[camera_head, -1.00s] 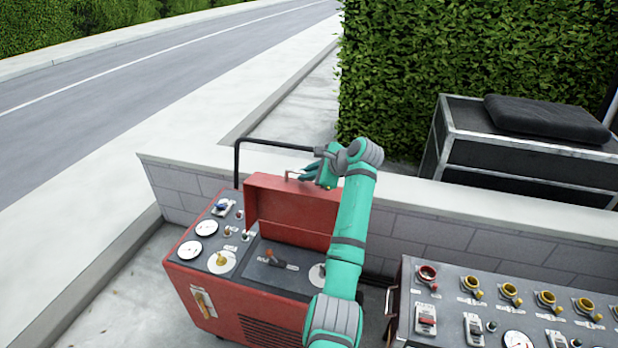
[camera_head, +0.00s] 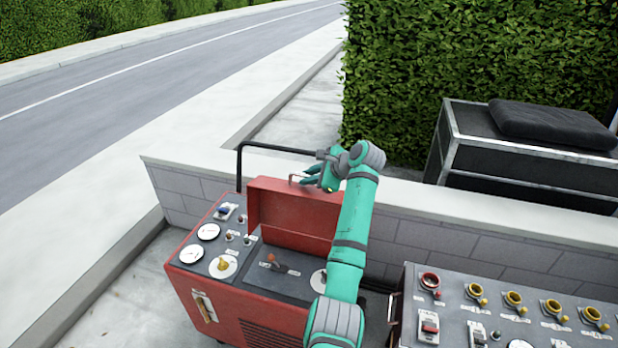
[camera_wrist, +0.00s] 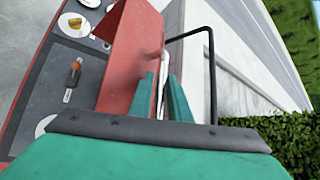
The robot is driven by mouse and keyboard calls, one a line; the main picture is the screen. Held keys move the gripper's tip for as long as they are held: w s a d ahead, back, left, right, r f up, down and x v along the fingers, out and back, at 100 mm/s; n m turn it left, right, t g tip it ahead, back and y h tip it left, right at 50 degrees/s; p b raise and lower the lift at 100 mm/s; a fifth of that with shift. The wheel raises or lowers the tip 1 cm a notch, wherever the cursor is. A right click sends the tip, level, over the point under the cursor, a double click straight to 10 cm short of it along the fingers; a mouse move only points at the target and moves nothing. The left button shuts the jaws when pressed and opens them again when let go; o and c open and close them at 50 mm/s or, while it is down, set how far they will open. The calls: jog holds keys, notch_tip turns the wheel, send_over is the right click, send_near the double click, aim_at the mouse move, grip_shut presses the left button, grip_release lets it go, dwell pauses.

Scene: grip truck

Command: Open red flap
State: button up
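The red flap (camera_head: 295,213) stands upright on the red machine (camera_head: 250,318), with the dark panel it hinges over uncovered in front of it. It also shows in the wrist view (camera_wrist: 130,55) as a raised red plate. A pale handle (camera_head: 297,178) sits at its top edge. My gripper (camera_head: 312,178) is at this handle, behind the flap's top edge. In the wrist view, the two teal fingers (camera_wrist: 163,85) stand apart with the handle (camera_wrist: 161,60) between them. I cannot tell whether either finger touches it.
The exposed panel holds a red-tipped lever (camera_head: 272,261). Gauges (camera_head: 207,232) and knobs line the machine's left side. A black rail (camera_head: 275,148) rises behind the flap, near my gripper. A low block wall (camera_head: 420,240) runs behind. A second control panel (camera_head: 500,310) stands at right.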

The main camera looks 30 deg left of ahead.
jog(key=shift+d+f, duration=0.1)
jog(key=shift+d, duration=0.2)
jog(key=v, duration=1)
jog(key=shift+s+r, duration=0.15)
jog(key=shift+r, duration=0.25)
